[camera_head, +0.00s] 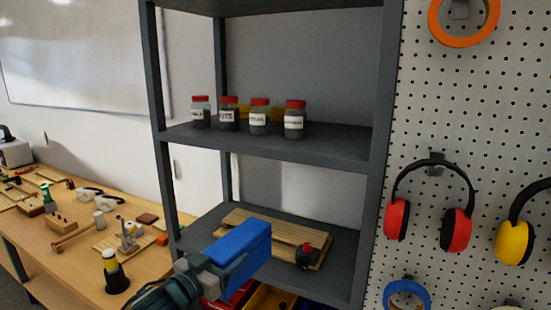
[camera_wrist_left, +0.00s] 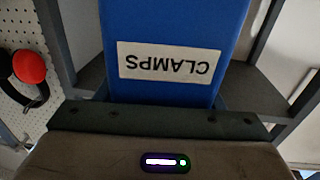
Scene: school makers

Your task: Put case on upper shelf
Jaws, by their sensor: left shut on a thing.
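A blue case (camera_head: 242,243) is held in my left gripper (camera_head: 212,266), which is shut on it. In the left wrist view the case (camera_wrist_left: 175,25) fills the upper middle, with a white "CLAMPS" label (camera_wrist_left: 168,63) upside down. In the head view the case is in front of the grey shelf unit, at about the height of its lower visible shelf (camera_head: 338,275). The upper shelf (camera_head: 335,147) holds several red-lidded jars (camera_head: 259,116) on its left half. My right gripper is not in view.
Wooden boards (camera_head: 275,234) and a small red-and-black item (camera_head: 306,256) lie on the lower shelf. The upper shelf is clear on the right. A shelf post (camera_head: 377,175) stands beside the pegboard with earmuffs (camera_head: 430,205). A workbench (camera_head: 75,245) with tools is left.

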